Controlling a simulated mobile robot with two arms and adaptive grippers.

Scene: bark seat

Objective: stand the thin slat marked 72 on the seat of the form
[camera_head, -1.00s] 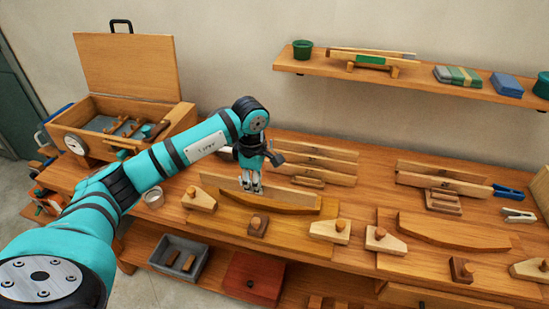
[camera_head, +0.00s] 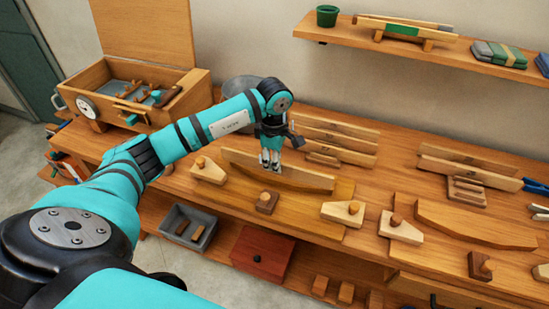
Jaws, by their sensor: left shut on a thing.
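My left gripper (camera_head: 270,163) points down and is shut on a thin, light wooden slat (camera_head: 310,177). The slat stands on its long edge at the left form, along its curved block. The form's board (camera_head: 318,205) lies on the bench with wooden blocks with round knobs around it. The gripper hides part of the slat, and I cannot tell whether the slat's lower edge touches the seat. No number is legible on it. My right gripper is not in view.
More slats stand in a rack (camera_head: 340,142) behind, and others in a second rack (camera_head: 468,168) to the right. A second curved form (camera_head: 460,225) lies at right. An open wooden box (camera_head: 130,95) stands at left. A shelf (camera_head: 400,47) overhangs the bench's back.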

